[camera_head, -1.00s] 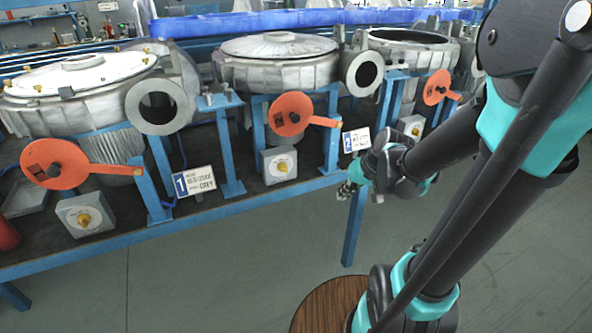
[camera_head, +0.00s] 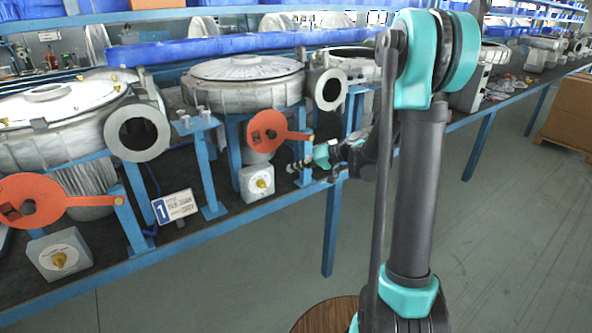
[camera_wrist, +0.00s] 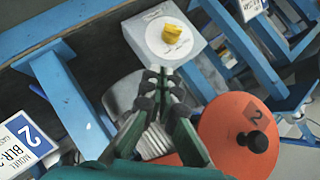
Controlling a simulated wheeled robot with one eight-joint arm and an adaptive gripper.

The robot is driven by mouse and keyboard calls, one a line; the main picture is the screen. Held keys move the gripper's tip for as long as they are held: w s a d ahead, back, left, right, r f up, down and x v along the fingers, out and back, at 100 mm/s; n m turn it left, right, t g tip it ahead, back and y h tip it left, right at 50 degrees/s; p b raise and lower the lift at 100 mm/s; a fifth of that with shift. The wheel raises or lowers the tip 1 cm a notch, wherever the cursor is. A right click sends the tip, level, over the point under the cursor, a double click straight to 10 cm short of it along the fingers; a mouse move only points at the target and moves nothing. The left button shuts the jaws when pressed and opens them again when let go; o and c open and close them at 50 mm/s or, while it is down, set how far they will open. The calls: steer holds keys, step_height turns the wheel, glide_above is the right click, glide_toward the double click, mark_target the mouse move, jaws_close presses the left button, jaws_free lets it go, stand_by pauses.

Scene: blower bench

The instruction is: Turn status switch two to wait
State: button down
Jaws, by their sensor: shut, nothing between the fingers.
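The middle station's switch box (camera_head: 258,182) is grey, with a white dial and a yellow knob (camera_head: 261,183). In the wrist view the box (camera_wrist: 196,66) and its yellow knob (camera_wrist: 173,34) lie just beyond my fingertips. The red-orange disc beside it (camera_wrist: 229,137) bears a 2. My gripper (camera_head: 290,168) is close to the right of the box in the head view. In the wrist view my gripper (camera_wrist: 160,72) is shut and empty, pointing towards the dial. I see no contact with the knob. The dial's lettering is too small to read.
The head view shows a number 1 plate (camera_head: 174,207), another switch box (camera_head: 59,255) at left, and the middle red disc (camera_head: 267,131) above the box. Blue posts and blower housings crowd the bench; the floor in front is clear.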

mark_target(265, 184)
steer(key=x, duration=0.7)
steer(key=shift+s, duration=0.1)
steer(key=shift+s+a+f, duration=0.4)
steer(key=shift+a+f, duration=0.1)
steer(key=shift+f, duration=0.15)
steer(key=shift+s+a+f, duration=0.4)
steer(key=shift+a+f, duration=0.05)
steer(key=shift+f, duration=0.2)
